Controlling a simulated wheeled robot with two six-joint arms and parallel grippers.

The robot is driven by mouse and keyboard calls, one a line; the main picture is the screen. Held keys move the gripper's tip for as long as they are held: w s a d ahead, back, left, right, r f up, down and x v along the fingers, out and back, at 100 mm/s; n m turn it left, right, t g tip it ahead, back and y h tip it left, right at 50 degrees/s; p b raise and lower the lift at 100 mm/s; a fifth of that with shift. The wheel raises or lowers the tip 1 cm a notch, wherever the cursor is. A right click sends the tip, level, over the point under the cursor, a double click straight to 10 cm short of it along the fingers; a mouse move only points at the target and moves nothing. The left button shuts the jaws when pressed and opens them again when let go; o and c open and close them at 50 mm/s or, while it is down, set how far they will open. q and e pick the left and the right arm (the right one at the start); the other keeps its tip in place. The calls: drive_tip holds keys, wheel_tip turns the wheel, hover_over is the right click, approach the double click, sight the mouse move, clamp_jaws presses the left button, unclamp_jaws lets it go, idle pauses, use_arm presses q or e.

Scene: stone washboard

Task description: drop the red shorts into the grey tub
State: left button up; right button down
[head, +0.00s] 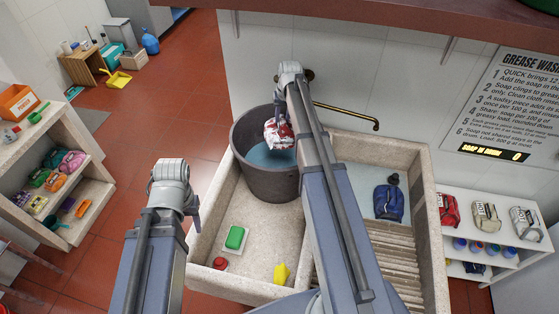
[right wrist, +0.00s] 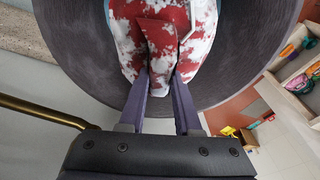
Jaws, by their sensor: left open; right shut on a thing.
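The red shorts (head: 277,135), blotched with white, hang in my right gripper (right wrist: 162,85). They also show in the right wrist view (right wrist: 190,50), bunched between the two fingers. The grey tub (head: 270,186) stands in the left basin of the stone sink and holds bluish water (head: 262,157). The shorts are over the tub's opening, inside its rim as seen from above. I cannot tell whether they touch the water. The tub's dark wall surrounds them in the right wrist view (right wrist: 75,60). My left gripper (head: 195,212) is open and empty, left of the sink and apart from the tub.
A green soap block (head: 235,237), a red item (head: 220,263) and a yellow item (head: 282,273) lie in the left basin. A blue garment (head: 389,202) lies above the ridged washboard (head: 395,255). A brass tap (head: 350,114) reaches over the sink. Shelves stand on both sides.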

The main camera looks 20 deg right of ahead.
drive_tip(key=c, duration=0.5)
unclamp_jaws()
drive_tip(key=shift+r, duration=0.15)
drive_tip(key=r+p, duration=0.2)
drive_tip(key=s+r+p, duration=0.1)
drive_tip(key=r+p, duration=0.4)
drive_tip(key=shift+s+r+p, duration=0.3)
drive_tip(key=shift+p, duration=0.1)
drive_tip(key=shift+f, duration=0.1)
drive_tip(key=s+a+f+n+g+b, duration=0.1)
drive_tip(key=s+a+f+n+b, duration=0.15)
drive_tip(key=s+a, duration=0.45)
drive_tip(key=s+a+f+n+b, duration=0.1)
drive_tip(key=s+a+f+b, duration=0.25)
drive_tip(key=a, duration=0.65)
drive_tip(key=s+a+f+n+b, duration=0.1)
drive_tip(key=s+a, duration=0.3)
drive_tip(key=s, duration=0.1)
drive_tip(key=s+a+f+n+g+h+b, duration=0.1)
drive_tip(key=s+a+f+b, duration=0.1)
drive_tip(key=s+a, duration=0.2)
drive_tip(key=s+a+f+n+b, duration=0.1)
drive_tip(key=s+a, duration=0.3)
drive_tip(key=s, duration=0.4)
drive_tip(key=shift+f+n+b, duration=0.35)
drive_tip(key=shift+f+b, duration=0.2)
drive_tip(key=shift+f, duration=0.05)
